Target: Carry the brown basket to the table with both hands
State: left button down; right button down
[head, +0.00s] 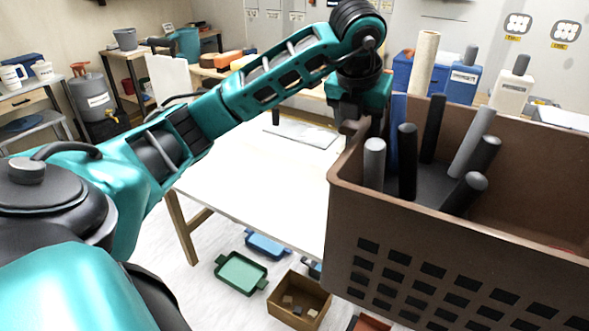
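The brown basket (440,255) fills the right side of the head view, close to me, with rows of square holes in its near wall. Several grey, black and blue cylinders stand or lean inside it. My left gripper (358,128) is at the basket's left rim and appears shut on it; its fingertips are partly hidden. The right part and the bottom of the basket are outside the view. My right gripper is not in view. A white-topped table (235,185) with wooden legs stands behind and left of the basket, with a flat light panel on its far part.
On the floor below are a green tray (241,273), a blue tray (266,245) and a brown box (299,300). Bottles and a pale roll (424,62) stand behind the basket. Shelves and a grey tank (92,100) are at the back left. The table's near-left top is clear.

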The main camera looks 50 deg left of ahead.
aim_at(232, 164)
jog(key=k+j, duration=0.2)
jog(key=j, duration=0.15)
jog(key=k+j, duration=0.2)
jog(key=j, duration=0.2)
jog(key=k+j, duration=0.2)
jog(key=j, duration=0.15)
jog(key=k+j, duration=0.2)
jog(key=j, duration=0.15)
jog(key=k+j, duration=0.2)
jog(key=j, duration=0.2)
jog(key=k+j, duration=0.2)
jog(key=j, duration=0.15)
jog(key=k+j, duration=0.2)
jog(key=j, duration=0.15)
jog(key=i+j, duration=0.15)
jog(key=j, duration=0.1)
